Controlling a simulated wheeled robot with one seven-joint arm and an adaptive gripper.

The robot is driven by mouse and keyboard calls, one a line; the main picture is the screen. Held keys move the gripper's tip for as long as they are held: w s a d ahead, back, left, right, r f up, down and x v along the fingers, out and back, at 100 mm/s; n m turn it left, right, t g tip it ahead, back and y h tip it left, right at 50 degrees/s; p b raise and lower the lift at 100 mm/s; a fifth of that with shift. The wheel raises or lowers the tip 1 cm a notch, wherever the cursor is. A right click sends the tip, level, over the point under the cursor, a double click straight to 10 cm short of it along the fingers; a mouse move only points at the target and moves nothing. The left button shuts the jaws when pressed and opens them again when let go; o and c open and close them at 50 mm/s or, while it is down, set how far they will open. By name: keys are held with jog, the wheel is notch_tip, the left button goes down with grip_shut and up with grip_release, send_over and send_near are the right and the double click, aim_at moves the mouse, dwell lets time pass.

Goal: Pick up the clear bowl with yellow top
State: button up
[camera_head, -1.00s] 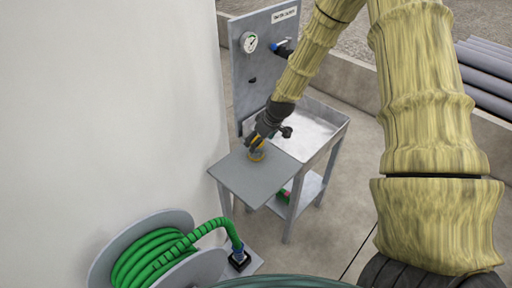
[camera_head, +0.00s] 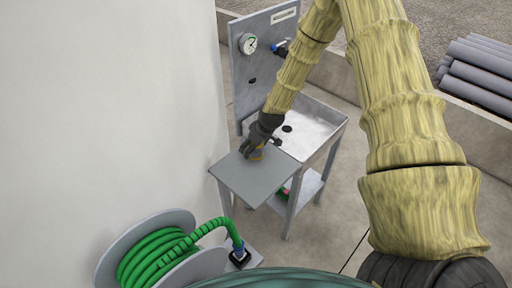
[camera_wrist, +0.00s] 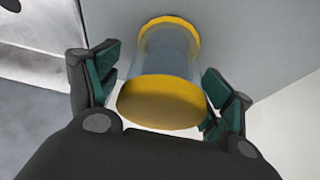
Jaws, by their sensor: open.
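The clear bowl with the yellow top (camera_wrist: 160,100) stands on a grey side shelf (camera_wrist: 255,25) in the wrist view. It has a yellow cap nearest the camera, a clear bluish body and a yellow ring at its far end. My gripper (camera_wrist: 168,88) is open, with one green-padded finger on each side of the bowl. A gap shows on both sides near the cap; contact cannot be made out.
A white wall (camera_head: 110,110) stands close at left. A green hose reel (camera_head: 160,255) is in front; grey pipes (camera_head: 480,72) lie at right.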

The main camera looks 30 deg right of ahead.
jog(key=c, duration=1.1)
jog(key=shift+r, duration=0.2)
